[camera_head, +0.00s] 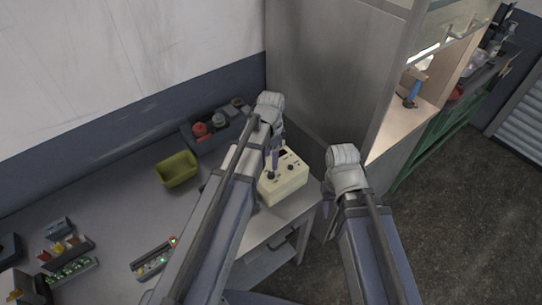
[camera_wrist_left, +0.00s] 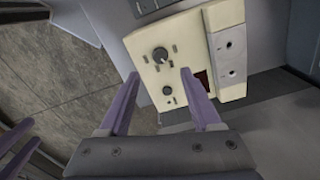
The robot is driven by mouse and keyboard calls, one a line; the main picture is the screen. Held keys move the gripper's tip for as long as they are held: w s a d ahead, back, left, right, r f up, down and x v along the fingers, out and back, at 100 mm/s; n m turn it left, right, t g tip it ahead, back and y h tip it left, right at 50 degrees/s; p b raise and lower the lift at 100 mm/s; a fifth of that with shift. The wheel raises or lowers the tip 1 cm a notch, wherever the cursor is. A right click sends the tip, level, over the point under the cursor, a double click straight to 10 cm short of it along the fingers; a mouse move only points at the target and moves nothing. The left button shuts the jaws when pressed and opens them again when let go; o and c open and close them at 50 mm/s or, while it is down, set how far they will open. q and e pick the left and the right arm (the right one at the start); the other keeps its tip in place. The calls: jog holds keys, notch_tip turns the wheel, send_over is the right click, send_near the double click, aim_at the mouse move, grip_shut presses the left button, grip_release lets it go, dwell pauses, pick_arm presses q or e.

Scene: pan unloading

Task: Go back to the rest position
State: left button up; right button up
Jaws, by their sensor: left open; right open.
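My left gripper (camera_head: 274,158) is over the cream box with knobs (camera_head: 284,183) at the right end of the workbench. In the left wrist view its two purple fingers (camera_wrist_left: 160,82) are apart with nothing between them, and the box (camera_wrist_left: 180,62) lies beyond the tips. I cannot tell the exact gap to the box. My right wrist (camera_head: 346,168) is to the right, off the bench edge, in front of the grey cabinet. Purple fingers at the left edge of the left wrist view (camera_wrist_left: 14,146) look like my right gripper, spread and empty.
The workbench (camera_head: 105,205) holds a yellow-green bin (camera_head: 177,169), a dark tray of parts (camera_head: 214,128) and small electronics (camera_head: 154,261). A tall grey cabinet (camera_head: 325,70) stands behind my wrists. A lit shelf holds a blue-handled tool (camera_head: 413,92). Floor (camera_head: 460,220) at right is clear.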

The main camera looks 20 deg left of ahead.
dwell(0.4)
pick_arm(q)
jog(key=shift+s+d+f+b, duration=0.1)
jog(key=shift+s+f+b, duration=0.1)
jog(key=shift+b, duration=0.1)
jog(key=s+d+f+n+y+b, duration=0.1)
jog(key=s+d+f+n+b, duration=0.5)
jog(key=s+d+f+b, duration=0.4)
jog(key=s+f+b, duration=0.1)
jog(key=s, duration=0.3)
jog(key=shift+d+f+n, duration=0.15)
jog(key=shift+n, duration=0.25)
jog(key=shift+s, duration=0.1)
dwell(0.7)
